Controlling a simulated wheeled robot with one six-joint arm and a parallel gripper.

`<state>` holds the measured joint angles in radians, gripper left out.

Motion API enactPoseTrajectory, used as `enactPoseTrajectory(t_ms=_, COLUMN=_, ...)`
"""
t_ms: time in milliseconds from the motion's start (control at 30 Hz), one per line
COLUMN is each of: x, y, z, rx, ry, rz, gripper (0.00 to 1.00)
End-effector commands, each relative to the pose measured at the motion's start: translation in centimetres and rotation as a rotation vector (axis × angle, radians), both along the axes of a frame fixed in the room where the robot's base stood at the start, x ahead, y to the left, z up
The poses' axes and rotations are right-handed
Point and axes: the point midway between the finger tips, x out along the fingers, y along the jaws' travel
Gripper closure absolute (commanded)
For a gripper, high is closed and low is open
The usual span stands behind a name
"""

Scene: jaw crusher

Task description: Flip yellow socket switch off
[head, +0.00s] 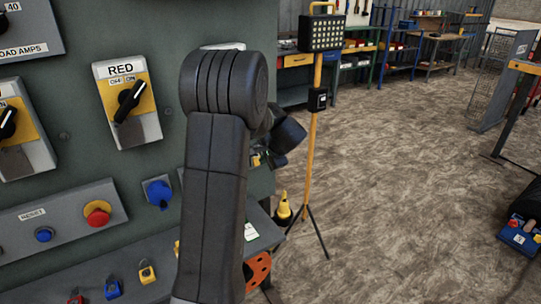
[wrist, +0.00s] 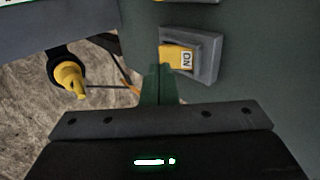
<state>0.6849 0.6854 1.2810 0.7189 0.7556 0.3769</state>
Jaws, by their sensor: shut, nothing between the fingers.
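In the wrist view, a switch with a yellow face (wrist: 177,57) marked ON sits in a grey housing on the dark green panel. I take this for the socket switch; no socket shows beside it. My gripper (wrist: 158,70) has its narrow green fingers together and empty. The fingertips are just left of and slightly below the switch in the picture; contact cannot be told. In the head view my arm covers much of the panel's right side, and I cannot make out the fingertips or this switch there.
The RED selector (head: 129,102), a red button (head: 97,213), a blue button (head: 44,234) and a blue knob (head: 159,193) are on the panel. A yellow plug (head: 147,273) is below. A work lamp (head: 320,33) on a tripod stands right of the panel. Open floor lies beyond.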

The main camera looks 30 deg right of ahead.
Motion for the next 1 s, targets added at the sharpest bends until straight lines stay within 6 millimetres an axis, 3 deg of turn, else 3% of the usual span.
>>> enactPoseTrajectory(t_ms=233, x=1.8, y=0.2, z=-0.9, rx=0.001, ry=0.001, rz=0.0, gripper=1.0)
enactPoseTrajectory(t_ms=1000, x=2.3, y=0.2, z=-2.2, rx=0.008, ry=-0.082, rz=-0.001, gripper=1.0)
